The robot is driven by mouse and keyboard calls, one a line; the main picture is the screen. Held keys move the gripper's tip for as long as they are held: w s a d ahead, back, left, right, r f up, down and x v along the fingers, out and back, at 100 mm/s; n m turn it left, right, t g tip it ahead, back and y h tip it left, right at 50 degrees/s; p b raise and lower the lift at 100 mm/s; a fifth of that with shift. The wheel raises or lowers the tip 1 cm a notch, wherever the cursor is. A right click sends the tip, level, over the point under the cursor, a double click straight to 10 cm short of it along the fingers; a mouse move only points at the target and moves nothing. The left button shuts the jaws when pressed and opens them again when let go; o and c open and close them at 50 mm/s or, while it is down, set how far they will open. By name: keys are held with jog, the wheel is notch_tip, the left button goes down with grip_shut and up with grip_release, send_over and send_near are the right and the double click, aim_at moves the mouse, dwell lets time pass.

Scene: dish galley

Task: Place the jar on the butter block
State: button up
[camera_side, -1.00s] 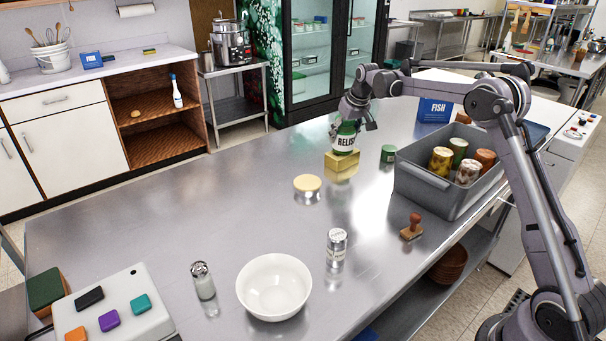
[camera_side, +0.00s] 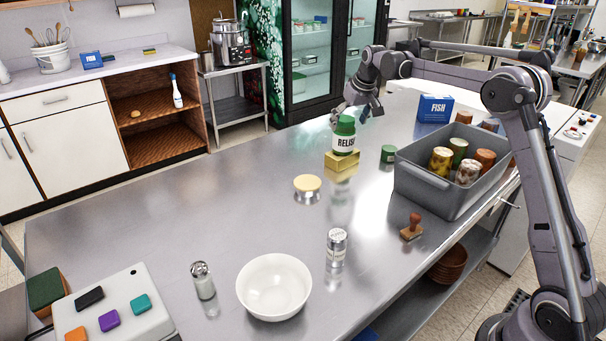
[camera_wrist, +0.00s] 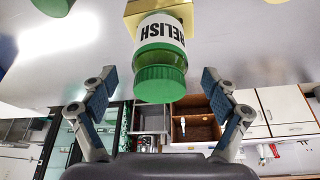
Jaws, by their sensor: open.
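The jar (camera_side: 344,137) is green with a green lid and a white RELISH label. It stands upright on the yellow butter block (camera_side: 342,161) on the steel table. In the wrist view the jar (camera_wrist: 160,58) shows upside down, with part of the butter block (camera_wrist: 160,12) at the top edge. My gripper (camera_side: 357,112) is behind and above the jar in the side view. In the wrist view its two fingers (camera_wrist: 163,108) are spread wide, with nothing between the tips, and the jar's lid lies beyond them, apart from both.
A grey bin (camera_side: 425,185) holding several jars stands to the right, with a blue FISH box (camera_side: 435,108) behind it. A green can (camera_side: 388,153) sits between the block and the bin. A yellow-lidded tin (camera_side: 307,185) is in front. The table's left middle is clear.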

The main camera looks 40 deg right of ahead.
jog(key=d+v, duration=0.1)
jog(key=v, duration=0.5)
jog(key=s+a+r+n+t, duration=0.1)
jog(key=s+a+r, duration=0.2)
jog(key=s+a, duration=1.2)
jog(key=s+a+f+n+t, duration=0.1)
jog(key=s+a+f, duration=0.2)
jog(key=s+f, duration=0.2)
jog(key=s+a+f+y, duration=0.1)
jog(key=s+a+f, duration=0.3)
jog(key=s, duration=0.7)
jog(key=shift+s+f+n+t, duration=0.3)
jog(key=shift+f+n+t, duration=0.1)
jog(key=shift+f, duration=0.25)
